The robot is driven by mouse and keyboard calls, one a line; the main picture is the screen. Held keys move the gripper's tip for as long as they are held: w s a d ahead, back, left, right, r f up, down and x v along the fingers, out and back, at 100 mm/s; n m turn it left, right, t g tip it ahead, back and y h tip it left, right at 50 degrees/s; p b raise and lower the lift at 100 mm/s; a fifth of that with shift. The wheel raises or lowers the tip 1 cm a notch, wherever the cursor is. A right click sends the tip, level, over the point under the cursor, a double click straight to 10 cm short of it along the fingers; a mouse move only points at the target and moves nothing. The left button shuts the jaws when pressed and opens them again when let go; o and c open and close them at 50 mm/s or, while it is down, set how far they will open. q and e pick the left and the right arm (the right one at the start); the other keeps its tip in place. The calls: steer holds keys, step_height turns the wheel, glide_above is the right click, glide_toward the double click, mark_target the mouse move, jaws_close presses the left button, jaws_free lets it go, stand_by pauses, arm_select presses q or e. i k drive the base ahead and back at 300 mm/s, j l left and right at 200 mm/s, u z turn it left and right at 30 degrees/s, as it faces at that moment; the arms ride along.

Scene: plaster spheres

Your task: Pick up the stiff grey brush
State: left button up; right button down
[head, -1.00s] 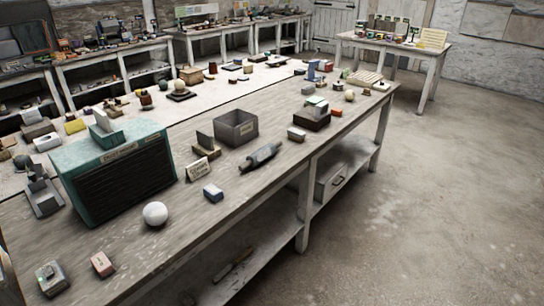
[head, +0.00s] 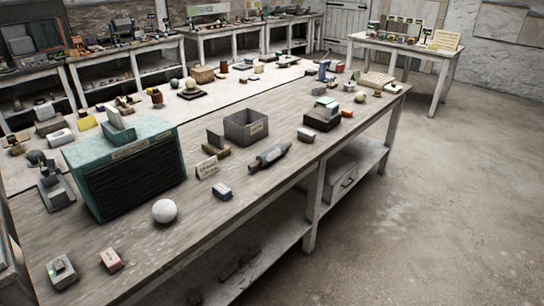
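I cannot pick out a stiff grey brush with certainty. A long dark grey tool with a narrow handle (head: 270,155) lies on the long wooden table, right of the middle. Dim, dark long items (head: 238,265) lie on the shelf under the table; they are too dark to identify. Neither of my grippers is in view.
The table (head: 215,228) also holds a green cabinet (head: 78,156), a white sphere (head: 165,211), a grey open box (head: 235,122), a small blue-grey block (head: 222,191) and a pink block (head: 111,260). Free floor (head: 440,200) lies to the right. A smaller table (head: 440,68) stands behind.

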mark_target(307, 136)
steer(key=u, duration=0.35)
steer(key=i+l+u, duration=0.2)
steer(key=u, duration=0.15)
steer(key=i+l+u, duration=0.15)
steer(key=l+u, duration=0.25)
steer(key=i+l+u, duration=0.1)
steer(key=l, duration=0.3)
steer(key=i+l+u, duration=0.15)
steer(key=l, duration=0.3)
steer(key=i+l+u, duration=0.1)
steer(key=l, duration=0.35)
steer(key=i+l+u, duration=0.1)
steer(key=l, duration=0.35)
steer(key=i+l, duration=0.1)
steer(key=l, duration=0.4)
steer(key=i+l, duration=0.1)
steer(key=l, duration=0.4)
steer(key=i+l, duration=0.15)
steer(key=l, duration=0.4)
